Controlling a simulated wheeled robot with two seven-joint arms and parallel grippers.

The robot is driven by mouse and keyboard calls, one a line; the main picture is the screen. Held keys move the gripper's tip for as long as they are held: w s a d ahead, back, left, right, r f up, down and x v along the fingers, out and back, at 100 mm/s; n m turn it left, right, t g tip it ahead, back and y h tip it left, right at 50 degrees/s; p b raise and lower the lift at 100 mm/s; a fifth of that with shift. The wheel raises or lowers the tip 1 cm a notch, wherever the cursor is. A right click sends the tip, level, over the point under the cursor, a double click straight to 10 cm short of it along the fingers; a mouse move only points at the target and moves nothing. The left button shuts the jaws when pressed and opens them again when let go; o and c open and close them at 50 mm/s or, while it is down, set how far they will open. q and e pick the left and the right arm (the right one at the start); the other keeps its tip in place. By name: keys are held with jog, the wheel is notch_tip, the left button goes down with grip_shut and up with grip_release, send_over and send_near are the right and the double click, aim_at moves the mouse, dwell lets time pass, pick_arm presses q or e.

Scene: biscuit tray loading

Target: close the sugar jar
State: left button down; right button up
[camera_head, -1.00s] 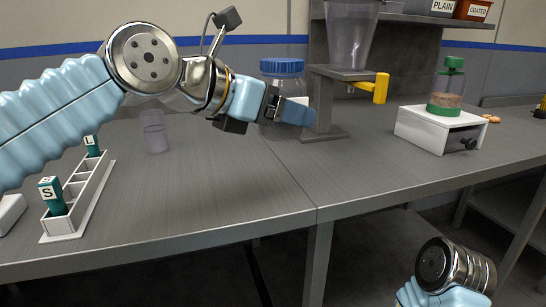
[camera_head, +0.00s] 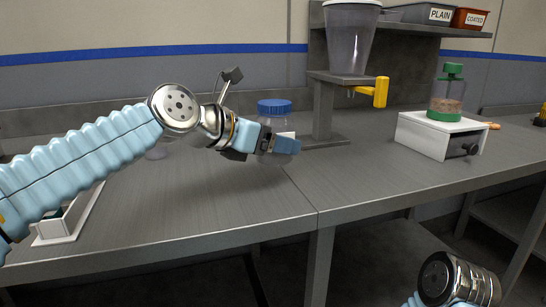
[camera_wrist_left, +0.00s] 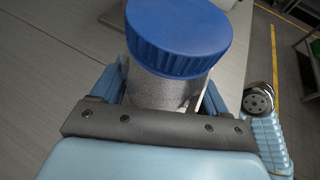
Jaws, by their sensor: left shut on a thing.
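The sugar jar (camera_head: 266,158) is a clear jar with a blue ribbed lid (camera_head: 274,106) on its top. It stands upright at the back of the table; I cannot tell whether its base touches the table. My left gripper (camera_head: 282,144) is shut around the jar's body, below the lid. In the left wrist view the blue lid (camera_wrist_left: 178,35) covers the mouth, with the pale, grainy jar body (camera_wrist_left: 160,90) between the fingers. How tightly the lid sits cannot be told. My right gripper is out of view; only part of that arm shows at the lower right.
A clear hopper (camera_head: 348,40) with a yellow handle (camera_head: 380,91) stands on a stand right of the jar. Farther right, a green-lidded jar (camera_head: 447,95) sits on a white box (camera_head: 425,137). A white rack (camera_head: 68,225) is partly behind my left arm. The front middle table is clear.

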aim_at(272, 155)
pick_arm(q)
notch_tip(272, 155, down, 3)
jog(key=shift+w+f+b, duration=0.1)
jog(key=shift+b, duration=0.4)
jog(key=shift+f, duration=0.2)
grip_release()
jog(key=shift+r, duration=0.1)
jog(key=shift+a+r, duration=0.1)
jog(key=shift+r, duration=0.05)
jog(key=v, duration=1.2)
